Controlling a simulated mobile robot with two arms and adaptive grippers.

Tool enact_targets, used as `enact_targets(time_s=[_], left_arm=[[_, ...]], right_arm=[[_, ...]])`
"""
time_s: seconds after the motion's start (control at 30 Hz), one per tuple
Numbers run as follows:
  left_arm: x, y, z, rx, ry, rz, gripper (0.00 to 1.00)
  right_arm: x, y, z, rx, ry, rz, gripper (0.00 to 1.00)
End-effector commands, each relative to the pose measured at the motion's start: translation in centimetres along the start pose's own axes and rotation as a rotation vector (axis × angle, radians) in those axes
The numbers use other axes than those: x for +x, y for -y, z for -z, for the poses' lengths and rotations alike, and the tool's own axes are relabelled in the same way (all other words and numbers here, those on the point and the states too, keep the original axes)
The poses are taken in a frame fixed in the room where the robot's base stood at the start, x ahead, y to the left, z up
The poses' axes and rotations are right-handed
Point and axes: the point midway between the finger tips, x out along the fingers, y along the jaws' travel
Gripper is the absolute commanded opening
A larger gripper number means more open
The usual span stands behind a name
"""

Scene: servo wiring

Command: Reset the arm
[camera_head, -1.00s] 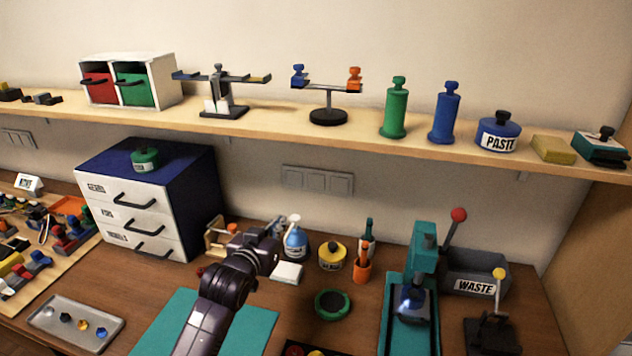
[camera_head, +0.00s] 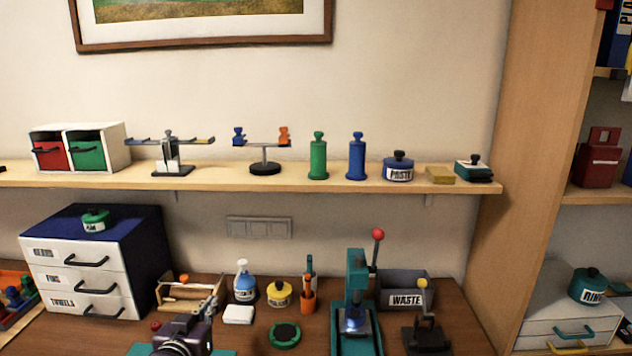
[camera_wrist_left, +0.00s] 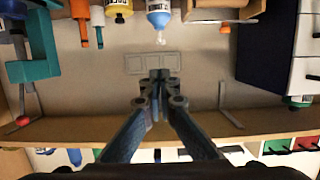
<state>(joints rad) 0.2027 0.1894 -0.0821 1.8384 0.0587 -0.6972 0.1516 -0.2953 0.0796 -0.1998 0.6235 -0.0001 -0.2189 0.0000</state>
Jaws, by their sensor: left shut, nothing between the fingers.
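My left arm, dark purple and jointed, shows at the bottom of the head view over the teal mat (camera_head: 225,352). In the left wrist view my left gripper (camera_wrist_left: 158,78) is shut with nothing between its fingers. That view is upside down, with the wall and the wooden shelf (camera_wrist_left: 75,132) behind the fingers. The blue spray bottle (camera_wrist_left: 159,16) hangs at the top of that view, apart from the fingers. My right gripper is in neither view.
On the desk stand a drawer cabinet (camera_head: 85,265), a white block (camera_head: 238,314), a yellow jar (camera_head: 279,293), a teal press (camera_head: 355,320) with a red-knobbed lever, and a waste bin (camera_head: 407,290). A loaded shelf (camera_head: 225,180) runs above. A tall wooden cabinet side (camera_head: 520,150) bounds the right.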

Motion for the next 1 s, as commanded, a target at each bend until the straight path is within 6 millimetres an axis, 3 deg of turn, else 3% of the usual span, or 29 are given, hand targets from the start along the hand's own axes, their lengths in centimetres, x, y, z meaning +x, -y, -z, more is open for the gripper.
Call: enact_targets(time_s=[0.27,0.47,0.67,0.8,1.0], left_arm=[[-3.0,-1.1,-5.5,0.017,0.133,-0.006,0.00],[-6.6,-1.9,-10.7,0.036,0.271,-0.012,0.00],[-13.1,-3.1,-17.5,0.063,0.475,-0.025,0.00],[-19.6,-4.0,-22.2,0.083,0.649,-0.040,0.00],[-27.0,-4.6,-26.0,0.103,0.832,-0.058,0.00]], right_arm=[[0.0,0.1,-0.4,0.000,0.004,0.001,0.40],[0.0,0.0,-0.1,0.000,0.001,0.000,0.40],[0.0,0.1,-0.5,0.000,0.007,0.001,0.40],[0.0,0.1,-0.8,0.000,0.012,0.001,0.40],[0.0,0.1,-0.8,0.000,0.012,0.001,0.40]])
